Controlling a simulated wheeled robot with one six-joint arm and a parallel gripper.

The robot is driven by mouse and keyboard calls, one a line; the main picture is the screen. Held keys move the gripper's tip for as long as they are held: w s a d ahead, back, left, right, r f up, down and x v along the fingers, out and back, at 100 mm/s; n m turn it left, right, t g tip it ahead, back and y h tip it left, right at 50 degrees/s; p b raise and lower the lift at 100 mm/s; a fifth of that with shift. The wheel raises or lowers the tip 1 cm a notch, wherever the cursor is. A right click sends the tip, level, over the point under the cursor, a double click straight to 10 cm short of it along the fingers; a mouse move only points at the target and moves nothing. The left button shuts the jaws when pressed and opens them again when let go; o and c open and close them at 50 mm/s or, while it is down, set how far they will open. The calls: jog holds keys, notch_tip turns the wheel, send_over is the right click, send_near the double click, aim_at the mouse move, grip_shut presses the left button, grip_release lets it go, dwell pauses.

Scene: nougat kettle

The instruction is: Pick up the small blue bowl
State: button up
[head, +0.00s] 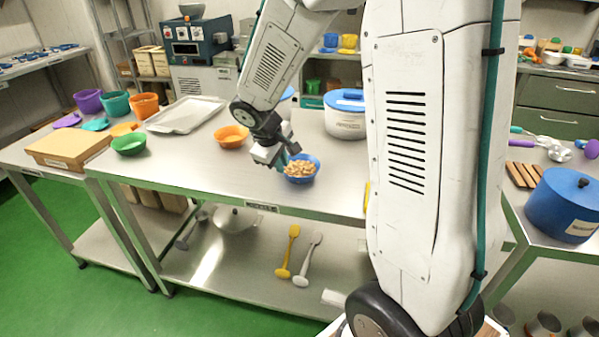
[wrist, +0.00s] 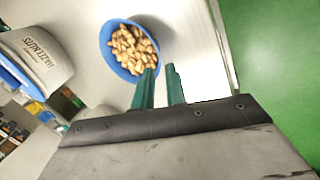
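The small blue bowl (head: 302,181) stands upright on the steel table, filled with pale brown nuts. It also shows in the wrist view (wrist: 107,42), with the nuts (wrist: 133,48) inside. My gripper (head: 284,161) is at the bowl's left side in the head view, close to its rim. In the wrist view, my gripper's two green fingers (wrist: 161,70) are apart with a narrow gap. One fingertip overlaps the bowl's near rim and the other lies just outside it. I cannot tell whether either finger touches the bowl.
An orange bowl (head: 231,137), a green bowl (head: 129,144) and a metal tray (head: 186,115) are left of the blue bowl. A white hazelnut tub (head: 345,122) with a blue lid stands behind right; its label shows in the wrist view (wrist: 42,48). The table's front edge is close.

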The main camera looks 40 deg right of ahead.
jog(key=x, duration=0.7)
jog(key=shift+s+d, duration=0.1)
jog(key=shift+d, duration=0.2)
grip_shut()
jog(key=shift+r, duration=0.15)
